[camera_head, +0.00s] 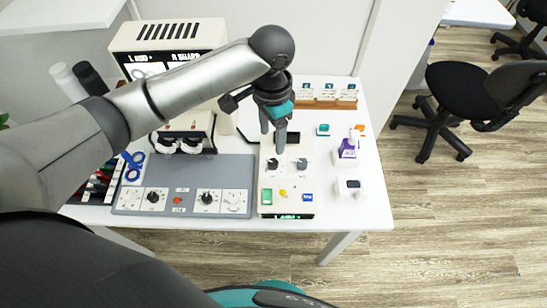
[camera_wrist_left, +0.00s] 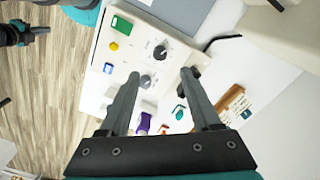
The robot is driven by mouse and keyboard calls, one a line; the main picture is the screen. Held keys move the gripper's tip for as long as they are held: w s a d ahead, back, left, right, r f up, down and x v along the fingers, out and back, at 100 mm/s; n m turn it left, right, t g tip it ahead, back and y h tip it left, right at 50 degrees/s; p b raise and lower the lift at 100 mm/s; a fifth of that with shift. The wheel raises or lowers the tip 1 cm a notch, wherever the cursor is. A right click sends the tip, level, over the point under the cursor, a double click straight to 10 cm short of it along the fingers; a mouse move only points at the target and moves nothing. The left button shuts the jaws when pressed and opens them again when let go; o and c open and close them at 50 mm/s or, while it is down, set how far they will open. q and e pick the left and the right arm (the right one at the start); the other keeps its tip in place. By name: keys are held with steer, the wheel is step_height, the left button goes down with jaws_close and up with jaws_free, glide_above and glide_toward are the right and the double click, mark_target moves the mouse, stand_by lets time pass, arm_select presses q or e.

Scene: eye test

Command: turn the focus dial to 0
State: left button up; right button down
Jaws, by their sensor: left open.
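My left gripper (camera_head: 273,139) is open and empty, pointing down over the rear of a cream control box (camera_head: 287,187). Two dark dials sit on this box: a left one (camera_head: 272,164) and a right one (camera_head: 302,164). Both also show in the left wrist view, one (camera_wrist_left: 160,52) between and beyond the fingertips (camera_wrist_left: 160,75), the other (camera_wrist_left: 145,81) nearer the middle. I see no contact with either dial. Their labels and pointers are too small to read, so I cannot tell which is the focus dial. A dark part at the wrist view's left edge may be my right gripper.
The box also carries a green button (camera_head: 267,196), a yellow knob (camera_head: 283,193) and a blue button (camera_head: 308,197). A grey panel (camera_head: 182,172) with several dials lies left. A large cream instrument (camera_head: 168,34) stands behind.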

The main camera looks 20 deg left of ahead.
mark_target(272, 162)
arm_select(q)
step_height(272, 162, down, 10)
steer(key=shift+f+b, duration=0.25)
steer(key=shift+b, duration=0.75)
jaws_close()
